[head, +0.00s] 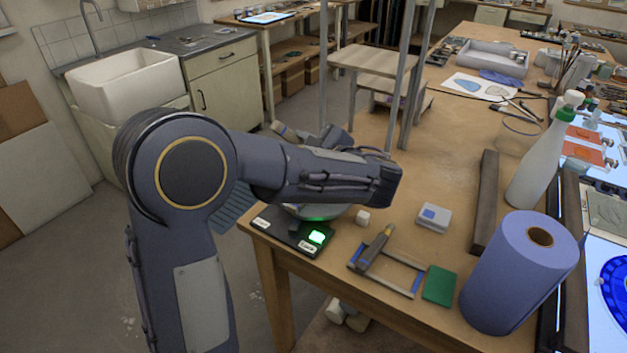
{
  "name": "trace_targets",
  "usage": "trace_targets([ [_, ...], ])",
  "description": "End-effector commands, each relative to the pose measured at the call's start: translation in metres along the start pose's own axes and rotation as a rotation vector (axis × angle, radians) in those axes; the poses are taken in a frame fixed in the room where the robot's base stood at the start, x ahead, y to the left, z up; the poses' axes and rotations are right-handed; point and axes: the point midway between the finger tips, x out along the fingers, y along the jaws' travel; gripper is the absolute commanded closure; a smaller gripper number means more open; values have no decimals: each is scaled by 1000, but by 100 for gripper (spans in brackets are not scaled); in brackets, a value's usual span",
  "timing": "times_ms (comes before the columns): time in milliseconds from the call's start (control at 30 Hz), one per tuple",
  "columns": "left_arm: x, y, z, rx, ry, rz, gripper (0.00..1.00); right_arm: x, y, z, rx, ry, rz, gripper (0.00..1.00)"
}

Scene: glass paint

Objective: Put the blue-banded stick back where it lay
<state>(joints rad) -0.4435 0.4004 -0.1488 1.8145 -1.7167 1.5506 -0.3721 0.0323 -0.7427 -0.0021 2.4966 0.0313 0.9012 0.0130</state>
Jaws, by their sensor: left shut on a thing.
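My left arm reaches in from the left, and its forearm crosses above the near left corner of the table. My left gripper (312,137) shows partly behind the forearm, shut on a stick (281,130) with a tan, rounded end pointing left. No blue band shows on it; most of the stick is hidden. A rack (403,292) with blue pads lies on the table below and to the right of the gripper. A dark stick with a tan tip (374,250) lies across the rack's left part. My right gripper is not in view.
Under the forearm, a bowl (322,212) sits at a black device (275,232) with a lit green button.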

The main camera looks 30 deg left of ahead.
Motion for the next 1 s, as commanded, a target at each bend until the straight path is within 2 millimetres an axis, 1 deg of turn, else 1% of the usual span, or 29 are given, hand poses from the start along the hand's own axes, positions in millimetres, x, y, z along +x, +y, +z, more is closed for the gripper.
trace_targets([
  [33, -2, -8, 10, -2, 0, 0, 100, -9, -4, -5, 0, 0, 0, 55],
  [600, -13, -51, 62, -1, 0, 0, 100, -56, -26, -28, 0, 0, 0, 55],
  [700, -14, -54, 67, 0, 0, 0, 100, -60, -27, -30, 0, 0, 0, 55],
  [1000, -14, -54, 66, -2, 1, 3, 100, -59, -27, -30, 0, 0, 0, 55],
])
